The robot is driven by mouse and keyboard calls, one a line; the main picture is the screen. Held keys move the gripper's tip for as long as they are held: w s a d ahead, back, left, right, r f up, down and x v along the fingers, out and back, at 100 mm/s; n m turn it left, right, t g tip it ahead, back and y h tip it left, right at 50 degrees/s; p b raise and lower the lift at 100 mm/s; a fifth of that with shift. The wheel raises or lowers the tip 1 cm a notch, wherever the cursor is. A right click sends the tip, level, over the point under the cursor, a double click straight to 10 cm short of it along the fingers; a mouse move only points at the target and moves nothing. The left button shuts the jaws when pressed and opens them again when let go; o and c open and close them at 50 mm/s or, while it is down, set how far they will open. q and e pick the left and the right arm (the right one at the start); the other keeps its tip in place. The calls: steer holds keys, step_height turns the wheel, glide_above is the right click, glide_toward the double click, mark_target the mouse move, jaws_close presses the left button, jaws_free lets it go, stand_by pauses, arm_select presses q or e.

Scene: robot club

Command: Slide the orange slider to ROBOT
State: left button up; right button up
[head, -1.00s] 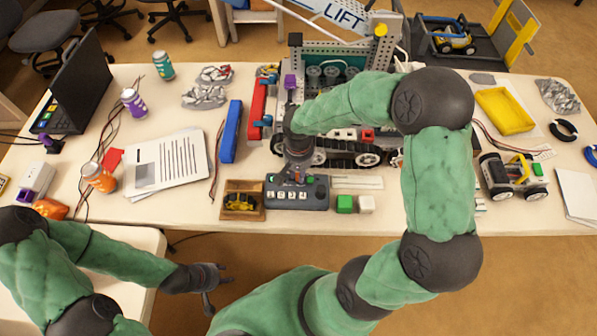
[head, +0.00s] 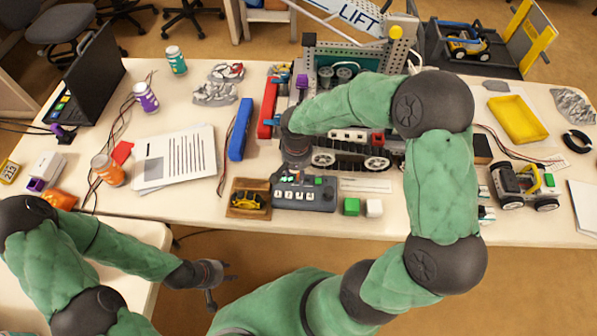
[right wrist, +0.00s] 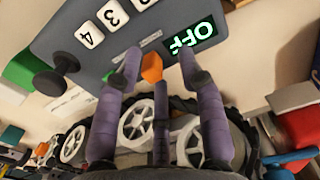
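The grey control box (head: 305,196) stands near the front edge of the table, with numbered white buttons. In the right wrist view the box (right wrist: 135,32) has a black knob, a green display reading OFF (right wrist: 190,38) and the small orange slider (right wrist: 152,68) near its edge. My right gripper (head: 291,168) is over the back left of the box. Its purple fingers (right wrist: 160,64) are spread, with the slider between the fingertips and gaps visible on both sides. The slider is too small to make out in the head view. My left gripper (head: 222,284) is open and empty, low before the table.
A tracked robot (head: 350,155) stands just behind the box. A wooden tray with a yellow toy car (head: 249,200) is left of the box. A blue bar (head: 240,130) and papers (head: 175,157) lie further left.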

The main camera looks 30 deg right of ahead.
steer(key=shift+d+r, duration=0.1)
steer(key=shift+r, duration=0.1)
step_height(320, 180, up, 12)
steer(key=shift+f, duration=0.2)
steer(key=shift+s, duration=0.1)
stand_by(0.6)
